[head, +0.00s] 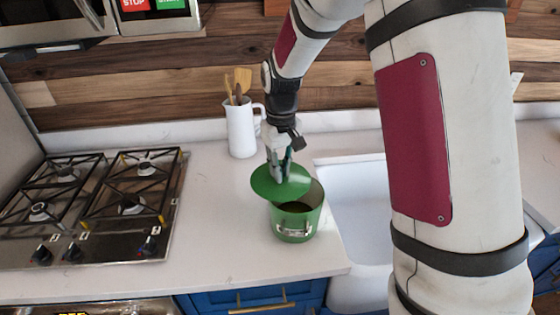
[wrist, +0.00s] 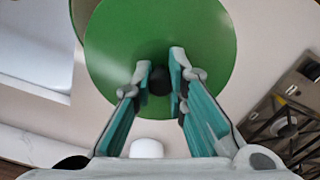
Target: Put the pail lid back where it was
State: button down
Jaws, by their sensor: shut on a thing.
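The green round pail lid (head: 266,189) hangs below my gripper (head: 281,172), which is shut on its knob. In the wrist view the lid (wrist: 215,75) fills the upper middle, with its dark knob (wrist: 159,80) between the fingertips of my gripper (wrist: 160,72). The green pail (head: 295,224) stands upright on the counter, with a metal handle at its front. The lid overlaps the pail's back left part in the head view and sits off to the left, so part of the dark opening shows. I cannot tell whether the lid touches the rim.
A white sink (head: 350,195) lies right of the pail. A gas hob (head: 100,205) is at the left. A white jug (head: 241,130) with wooden utensils stands behind the lid. The counter (head: 215,230) between hob and pail is clear.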

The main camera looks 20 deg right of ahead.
jog(key=shift+f, duration=0.3)
jog(key=shift+f, duration=0.25)
dwell(0.4)
jog(key=c, duration=1.5)
grip_release()
